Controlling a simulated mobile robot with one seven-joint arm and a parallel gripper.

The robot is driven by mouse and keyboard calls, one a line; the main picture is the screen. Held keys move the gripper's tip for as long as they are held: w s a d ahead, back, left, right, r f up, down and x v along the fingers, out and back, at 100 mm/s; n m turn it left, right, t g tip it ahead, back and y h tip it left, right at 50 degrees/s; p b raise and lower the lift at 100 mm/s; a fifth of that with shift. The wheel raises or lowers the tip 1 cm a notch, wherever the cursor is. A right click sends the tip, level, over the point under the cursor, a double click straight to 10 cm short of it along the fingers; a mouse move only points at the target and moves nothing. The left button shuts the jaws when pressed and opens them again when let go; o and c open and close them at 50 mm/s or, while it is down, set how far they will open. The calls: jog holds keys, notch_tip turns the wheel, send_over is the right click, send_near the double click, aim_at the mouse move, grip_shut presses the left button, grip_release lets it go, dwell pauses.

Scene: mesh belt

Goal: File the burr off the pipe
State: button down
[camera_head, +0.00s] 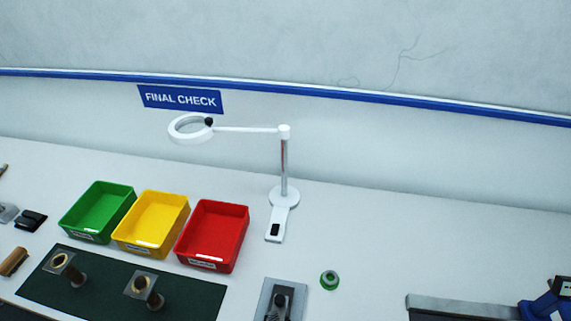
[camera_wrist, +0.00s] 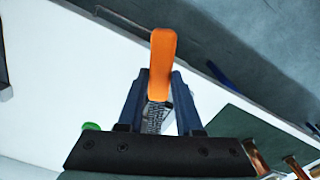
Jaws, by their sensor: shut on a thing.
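My gripper (camera_wrist: 158,90) is shut on a file with an orange handle (camera_wrist: 163,60). The file's grey, ridged part (camera_wrist: 154,118) shows between the two dark blue fingers. In the head view, two copper-coloured pipe pieces with square plates, one at the left (camera_head: 76,277) and one at the right (camera_head: 153,297), stand on a dark green mat (camera_head: 100,270). Copper pieces (camera_wrist: 256,156) also show at the lower right of the wrist view, apart from the file. I cannot make out a burr on any piece.
Green (camera_head: 97,210), yellow (camera_head: 151,224) and red (camera_head: 212,236) bins stand behind the mat. A magnifier lamp (camera_head: 284,165) stands right of them. A grey plate with a dark fitting (camera_head: 281,302), a green ring (camera_head: 329,281) and a grey bar (camera_head: 460,308) lie along the front right.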

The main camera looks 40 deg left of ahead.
jog(key=shift+f, duration=0.4)
dwell(0.4)
jog(key=shift+a, duration=0.1)
